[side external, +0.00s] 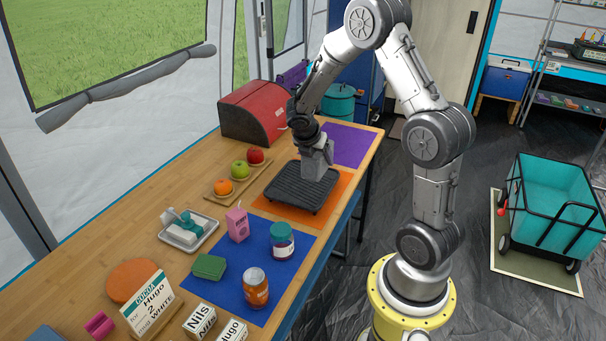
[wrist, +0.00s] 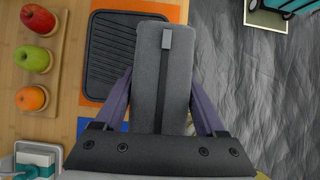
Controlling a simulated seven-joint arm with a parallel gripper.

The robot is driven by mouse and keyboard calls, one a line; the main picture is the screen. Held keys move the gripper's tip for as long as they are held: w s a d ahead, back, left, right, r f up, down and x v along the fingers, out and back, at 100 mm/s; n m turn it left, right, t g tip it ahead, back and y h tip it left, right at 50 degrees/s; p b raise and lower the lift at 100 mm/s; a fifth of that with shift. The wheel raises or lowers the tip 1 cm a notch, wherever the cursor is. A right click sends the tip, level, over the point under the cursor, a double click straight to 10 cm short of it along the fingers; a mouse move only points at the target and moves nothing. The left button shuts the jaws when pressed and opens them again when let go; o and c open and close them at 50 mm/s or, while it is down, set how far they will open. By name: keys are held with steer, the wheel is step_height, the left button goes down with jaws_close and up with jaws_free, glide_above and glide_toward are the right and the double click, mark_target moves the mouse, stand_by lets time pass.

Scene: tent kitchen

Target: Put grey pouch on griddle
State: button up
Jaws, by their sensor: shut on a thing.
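The grey pouch (wrist: 148,75) is a dark grey soft block with a black strap and a light grey tab. My gripper (wrist: 162,108) is shut on it, with a purple finger on each side. In the side external view my gripper (side external: 316,150) holds the pouch (side external: 314,168) at the far right end of the griddle. The black ribbed griddle (side external: 294,189) lies on an orange mat. In the wrist view the griddle (wrist: 104,62) shows left of the pouch, which hides its right part. I cannot tell whether the pouch touches the griddle.
A board with an orange, a green apple (side external: 239,169) and a red apple lies left of the griddle. A red bread box (side external: 255,110) stands behind. A blue mat (side external: 212,278) in front holds jars, a pink carton and a green block. A purple mat (side external: 352,143) is clear.

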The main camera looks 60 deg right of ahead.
steer(key=w+d+f, duration=0.6)
steer(key=w+f, duration=0.1)
steer(key=shift+f, duration=0.1)
steer(key=shift+w+d+f, duration=0.15)
steer(key=shift+w+f, duration=0.05)
steer(key=shift+f, duration=0.8)
steer(key=shift+w+d+f, duration=0.15)
steer(key=shift+w+f, duration=0.05)
steer(key=shift+f, duration=0.8)
steer(key=shift+f, duration=0.2)
steer(key=o, duration=1.4)
steer(key=shift+r, duration=0.1)
